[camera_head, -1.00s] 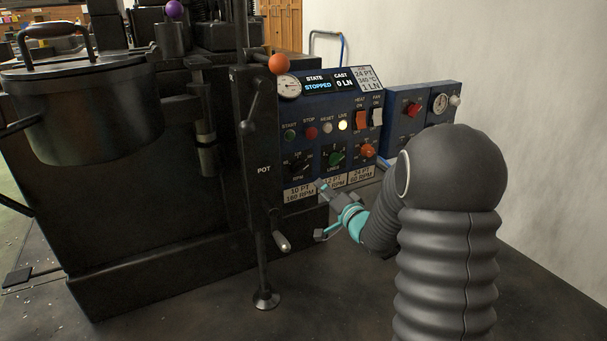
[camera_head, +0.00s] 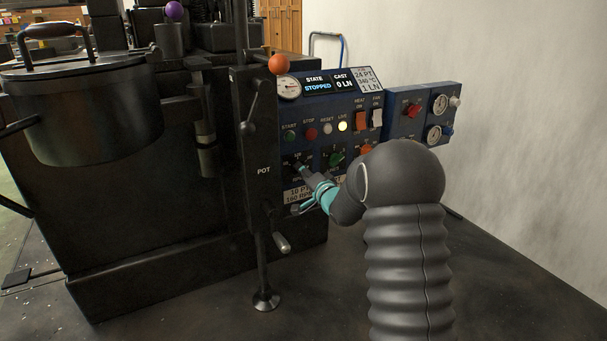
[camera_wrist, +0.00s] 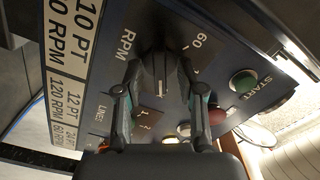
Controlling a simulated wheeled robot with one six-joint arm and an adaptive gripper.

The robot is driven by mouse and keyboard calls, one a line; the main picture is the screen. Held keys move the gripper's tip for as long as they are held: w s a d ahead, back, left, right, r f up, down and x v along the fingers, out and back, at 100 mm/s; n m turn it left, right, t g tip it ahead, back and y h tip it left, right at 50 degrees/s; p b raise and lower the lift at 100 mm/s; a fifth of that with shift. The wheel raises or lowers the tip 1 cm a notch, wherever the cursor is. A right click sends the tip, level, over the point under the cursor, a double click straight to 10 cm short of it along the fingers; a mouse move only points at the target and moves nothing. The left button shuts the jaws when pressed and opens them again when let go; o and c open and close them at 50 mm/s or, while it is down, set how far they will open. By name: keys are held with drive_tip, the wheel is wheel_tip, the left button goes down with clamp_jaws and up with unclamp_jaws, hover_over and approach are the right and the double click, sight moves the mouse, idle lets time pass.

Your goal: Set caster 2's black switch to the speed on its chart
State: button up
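The black RPM switch (camera_wrist: 160,76) is a dark knob with a pale pointer line, on the blue control panel; it also shows in the head view (camera_head: 295,162), partly behind my gripper. My gripper (camera_wrist: 160,68) is open, with one finger on each side of the knob; whether they touch it I cannot tell. In the head view my gripper (camera_head: 304,171) reaches the panel's lower left. A "60" mark (camera_wrist: 202,42) is near the knob. Chart plates (camera_wrist: 75,60) pair 10 PT with 180 RPM, 12 PT with 120 and 24 PT with 60. A card (camera_head: 369,79) reads 24 PT, 340 °C, 1 LN.
The screen (camera_head: 318,86) reads STOPPED. A green LINES knob (camera_head: 336,158) and an orange knob (camera_head: 367,149) are right of the black switch; START (camera_head: 291,135) and other buttons are above. The pot lever post (camera_head: 262,180) stands close left of my gripper.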

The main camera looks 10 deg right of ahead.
clamp_jaws()
drive_tip(key=shift+f+n+b, duration=0.1)
drive_tip(key=shift+n+b, duration=0.2)
drive_tip(key=shift+b, duration=0.05)
drive_tip(key=shift+d+n+b, duration=0.1)
drive_tip(key=shift+n+b, duration=1.6)
drive_tip(key=shift+n, duration=9.9)
